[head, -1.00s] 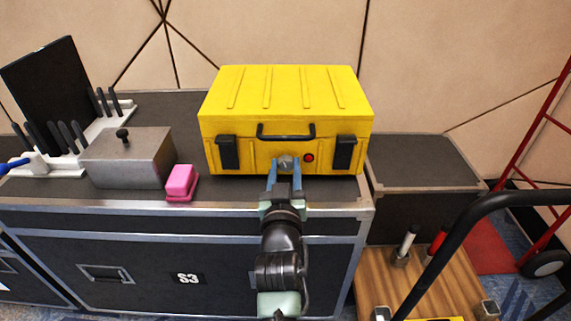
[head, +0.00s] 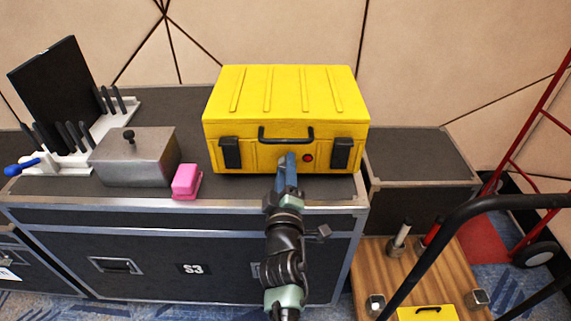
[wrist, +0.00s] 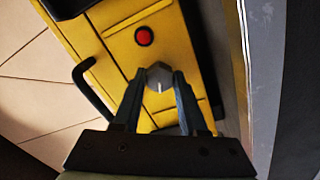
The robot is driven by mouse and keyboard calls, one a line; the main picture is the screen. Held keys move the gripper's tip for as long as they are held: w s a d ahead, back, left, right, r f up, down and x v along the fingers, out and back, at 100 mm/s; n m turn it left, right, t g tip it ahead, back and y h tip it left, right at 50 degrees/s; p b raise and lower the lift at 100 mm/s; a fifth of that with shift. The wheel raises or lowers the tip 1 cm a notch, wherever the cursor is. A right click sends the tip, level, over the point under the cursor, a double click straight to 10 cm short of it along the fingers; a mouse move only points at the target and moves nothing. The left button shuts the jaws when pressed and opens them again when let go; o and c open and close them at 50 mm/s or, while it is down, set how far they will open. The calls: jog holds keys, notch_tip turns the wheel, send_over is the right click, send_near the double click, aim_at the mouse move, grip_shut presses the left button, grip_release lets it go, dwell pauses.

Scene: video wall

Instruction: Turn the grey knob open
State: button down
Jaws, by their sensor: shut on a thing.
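The yellow case (head: 285,95) stands on the dark flight case with its lid closed. The grey knob (wrist: 158,77) is on its front face, beside a red button (head: 308,157) that also shows in the wrist view (wrist: 144,36). My gripper (head: 286,160) is shut on the knob, with one blue-grey finger on each side of it. The wrist view shows the knob between the fingertips (wrist: 160,78), its pale mark pointing toward the gripper's palm. In the head view the fingers overlap and hide most of the knob.
A pink block (head: 187,181) and a grey metal box (head: 136,158) with a black handle sit left on the flight case (head: 120,225). A white rack (head: 95,140) stands behind them. A wooden-decked cart (head: 415,275) with a black handle is at the right.

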jog(key=shift+n+p, duration=0.45)
jog(key=shift+n, duration=1.55)
jog(key=shift+c, duration=2.2)
grip_release()
jog(key=s+p, duration=0.3)
jog(key=s, duration=1)
jog(key=shift+f, duration=0.25)
jog(key=shift+w, duration=0.1)
